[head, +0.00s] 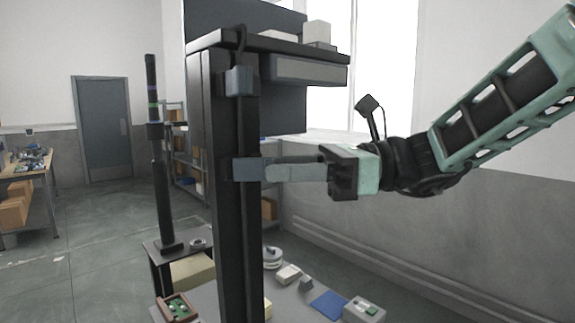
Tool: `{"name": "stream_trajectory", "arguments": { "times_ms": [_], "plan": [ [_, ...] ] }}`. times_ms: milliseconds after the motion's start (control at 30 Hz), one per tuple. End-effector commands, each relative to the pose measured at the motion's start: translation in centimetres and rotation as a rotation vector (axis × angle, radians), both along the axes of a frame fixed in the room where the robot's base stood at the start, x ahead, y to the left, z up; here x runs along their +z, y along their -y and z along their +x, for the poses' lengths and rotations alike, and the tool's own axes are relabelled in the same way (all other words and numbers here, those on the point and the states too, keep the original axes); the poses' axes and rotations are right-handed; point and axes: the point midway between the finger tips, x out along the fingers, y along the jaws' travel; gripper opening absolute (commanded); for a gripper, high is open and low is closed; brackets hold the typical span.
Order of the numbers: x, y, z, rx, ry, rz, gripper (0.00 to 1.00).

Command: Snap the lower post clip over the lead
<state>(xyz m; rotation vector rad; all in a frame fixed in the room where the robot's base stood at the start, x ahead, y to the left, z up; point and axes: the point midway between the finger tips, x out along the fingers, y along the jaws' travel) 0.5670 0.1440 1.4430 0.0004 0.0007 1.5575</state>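A dark upright post (225,225) stands mid-view in the head view. A blue-grey upper clip (239,81) sits high on it, and the lower post clip (247,169), also blue-grey, sits about halfway down. The dark lead (242,42) loops over the tabletop edge and drops to the upper clip. Below that it is hard to pick out against the dark post. My gripper (268,173) reaches in from the right, its pale fingers level with the lower clip and their tips at or very near its right side. The gap between the fingers and the clip's latch are not clear.
The post carries a dark tabletop (285,42) with a grey box (317,33) and a drawer-like unit (308,70) under it. A lower surface (207,297) holds a blue mat (328,304), a spool (272,257) and small parts. Another dark column (163,190) stands at left. Floor at left is open.

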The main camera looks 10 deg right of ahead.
Motion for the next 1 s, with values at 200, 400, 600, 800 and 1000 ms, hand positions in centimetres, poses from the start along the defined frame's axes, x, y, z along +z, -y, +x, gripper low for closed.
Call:
{"name": "stream_trajectory", "arguments": {
  "times_ms": [200,400,600,800,1000],
  "plan": [
    [0.0,0.0,0.0,0.0,0.0,0.0,0.0],
    [0.1,0.0,0.1,0.012,0.001,0.001,0.0],
    [0.1,0.1,1.0,0.11,0.002,0.001,0.0],
    [0.4,0.0,2.3,0.288,-0.001,0.0,0.0],
    [0.4,-0.2,3.2,0.436,0.0,0.0,0.0]
  ]
}}
